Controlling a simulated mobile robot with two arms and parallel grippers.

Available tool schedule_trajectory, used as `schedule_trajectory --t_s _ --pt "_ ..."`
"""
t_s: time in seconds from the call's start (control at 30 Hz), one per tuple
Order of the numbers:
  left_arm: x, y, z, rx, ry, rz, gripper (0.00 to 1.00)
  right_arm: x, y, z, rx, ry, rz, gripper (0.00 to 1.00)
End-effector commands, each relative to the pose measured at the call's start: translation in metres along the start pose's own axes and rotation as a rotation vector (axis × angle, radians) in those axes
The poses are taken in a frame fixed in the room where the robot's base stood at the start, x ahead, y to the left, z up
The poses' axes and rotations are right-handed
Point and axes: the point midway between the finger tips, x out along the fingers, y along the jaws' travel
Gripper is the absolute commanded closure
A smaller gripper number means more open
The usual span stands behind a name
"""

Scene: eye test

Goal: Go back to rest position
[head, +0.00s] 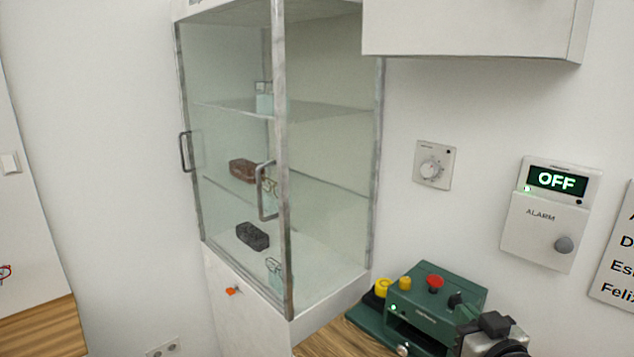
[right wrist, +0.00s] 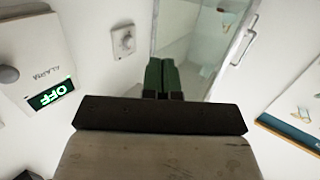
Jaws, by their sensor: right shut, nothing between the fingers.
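My right gripper (head: 470,312) is at the bottom right of the head view, in front of a green device. In the right wrist view its two green fingers (right wrist: 167,75) are together, with nothing between them. My left gripper is in neither view. No object is named by the task.
A glass-fronted cabinet (head: 230,225) holds a reddish-brown block (head: 243,171), a dark block (head: 252,236) and small glassware. The green device (head: 428,310) has yellow and red knobs. The alarm box (head: 538,232) reads OFF. A wall dial (head: 434,166) is left of it. A white overhead box (head: 470,28) juts out.

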Motion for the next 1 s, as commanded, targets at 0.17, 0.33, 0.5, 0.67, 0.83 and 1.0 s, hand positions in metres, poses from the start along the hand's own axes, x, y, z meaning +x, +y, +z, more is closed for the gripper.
schedule_trajectory --t_s 0.17,0.33,0.5,0.67,0.83,1.0 --pt "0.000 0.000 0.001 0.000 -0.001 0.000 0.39 -0.064 -0.041 0.118 -0.021 -0.429 -0.032 1.00" --pt "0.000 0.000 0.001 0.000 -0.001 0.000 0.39 -0.132 -0.065 0.184 -0.027 -0.733 -0.035 1.00" --pt "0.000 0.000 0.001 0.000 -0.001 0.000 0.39 -0.191 -0.079 0.220 -0.027 -0.957 -0.026 1.00" --pt "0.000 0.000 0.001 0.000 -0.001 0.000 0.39 -0.243 -0.090 0.240 -0.027 -1.138 -0.012 1.00" --pt "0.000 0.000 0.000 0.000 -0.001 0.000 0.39 -0.242 -0.092 0.274 -0.027 -1.194 -0.007 1.00" --pt "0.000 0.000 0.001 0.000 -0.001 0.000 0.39 -0.230 -0.093 0.319 -0.027 -1.210 -0.012 1.00"
